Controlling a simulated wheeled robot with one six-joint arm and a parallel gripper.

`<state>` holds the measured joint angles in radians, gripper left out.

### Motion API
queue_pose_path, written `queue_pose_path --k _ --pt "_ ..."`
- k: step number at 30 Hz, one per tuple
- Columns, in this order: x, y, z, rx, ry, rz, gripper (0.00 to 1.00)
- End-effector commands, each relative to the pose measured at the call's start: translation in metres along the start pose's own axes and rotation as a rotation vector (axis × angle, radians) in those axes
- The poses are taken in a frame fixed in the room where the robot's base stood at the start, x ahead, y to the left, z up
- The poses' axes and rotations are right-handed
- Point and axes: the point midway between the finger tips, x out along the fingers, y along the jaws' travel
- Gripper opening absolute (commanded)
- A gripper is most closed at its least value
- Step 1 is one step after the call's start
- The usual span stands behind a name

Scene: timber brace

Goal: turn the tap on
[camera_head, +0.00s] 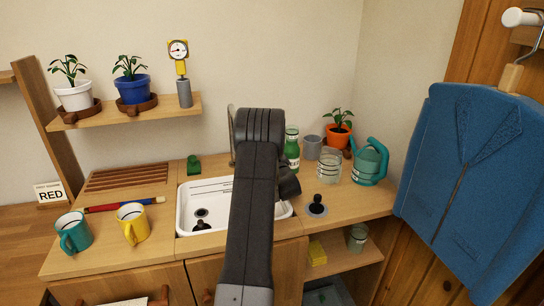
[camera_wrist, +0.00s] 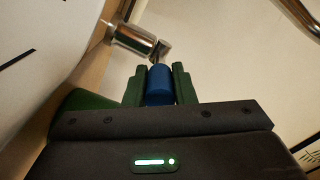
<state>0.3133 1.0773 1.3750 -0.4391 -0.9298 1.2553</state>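The tap's curved metal spout (camera_head: 231,135) rises behind the white sink (camera_head: 183,212) in the head view. My arm hides most of the tap there and also hides my gripper. In the wrist view the tap's metal body (camera_wrist: 133,39) is near the top, with a blue handle (camera_wrist: 160,84) near it. My gripper (camera_wrist: 160,80) has its two green fingers on either side of the blue handle, seemingly touching it. No water shows in the visible part of the sink.
A green bottle (camera_head: 292,150), glass jar (camera_head: 329,166), teal watering can (camera_head: 370,163) and dark-knobbed stopper (camera_head: 317,205) stand right of my arm. Teal (camera_head: 74,233) and yellow (camera_head: 133,222) mugs stand left. A shelf (camera_head: 130,112) with plants hangs above. A blue jacket (camera_head: 480,180) hangs right.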

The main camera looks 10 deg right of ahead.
Motion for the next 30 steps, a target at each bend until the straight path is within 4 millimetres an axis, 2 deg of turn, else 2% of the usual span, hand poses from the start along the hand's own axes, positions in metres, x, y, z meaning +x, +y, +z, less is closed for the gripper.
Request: queue_pose_path --k 1,2,9,16,30 --pt "0.000 0.000 0.000 0.000 0.000 0.000 0.06" --pt "0.000 0.000 0.000 0.000 0.000 0.000 0.00" --pt "0.000 -0.004 -0.003 0.001 -0.011 0.016 0.00" --pt "0.001 -0.016 -0.011 0.000 -0.087 0.128 0.00" --pt "0.002 -0.016 -0.011 0.000 -0.131 0.197 0.00"
